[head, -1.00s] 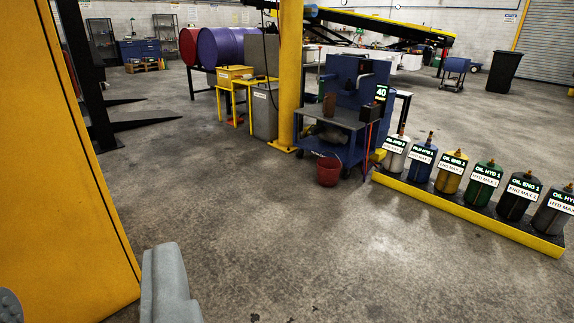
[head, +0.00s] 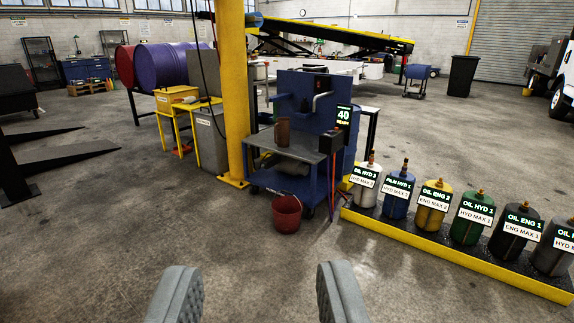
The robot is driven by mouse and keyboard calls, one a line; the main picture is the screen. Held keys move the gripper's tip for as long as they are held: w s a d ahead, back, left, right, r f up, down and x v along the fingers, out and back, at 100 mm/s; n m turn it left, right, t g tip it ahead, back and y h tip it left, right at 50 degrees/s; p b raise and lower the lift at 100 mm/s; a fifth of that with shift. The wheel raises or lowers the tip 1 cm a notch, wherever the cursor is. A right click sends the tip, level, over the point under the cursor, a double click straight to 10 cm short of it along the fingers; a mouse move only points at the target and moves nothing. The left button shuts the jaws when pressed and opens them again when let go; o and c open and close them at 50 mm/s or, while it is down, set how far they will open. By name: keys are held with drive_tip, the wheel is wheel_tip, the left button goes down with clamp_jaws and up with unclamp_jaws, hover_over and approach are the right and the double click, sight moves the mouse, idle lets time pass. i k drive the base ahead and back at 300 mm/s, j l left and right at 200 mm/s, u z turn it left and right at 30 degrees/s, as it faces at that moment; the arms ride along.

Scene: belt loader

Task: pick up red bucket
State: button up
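The red bucket (head: 287,214) stands upright on the concrete floor near the middle of the head view. It is at the front foot of a blue workbench cart, and its thin handle rests at the rim. My gripper (head: 257,296) shows at the bottom edge as two grey fingers spread wide apart. Nothing is between the fingers. The bucket is ahead of the gripper, well out of its reach in the picture, with bare floor between them.
The blue cart (head: 300,185) and a yellow post (head: 233,100) stand right behind the bucket. A yellow-edged tray (head: 440,247) with several oil canisters lies to the right. Purple drum (head: 175,65) and yellow stand are back left. The floor in front is clear.

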sight(287, 210)
drive_tip(key=i+z, duration=0.1)
drive_tip(key=i, duration=1.95)
drive_tip(key=i+u, duration=0.15)
drive_tip(key=i, duration=0.4)
drive_tip(key=i+l+u, duration=0.2)
drive_tip(key=i, duration=0.3)
drive_tip(key=i+l+u, duration=0.15)
drive_tip(key=i, duration=0.4)
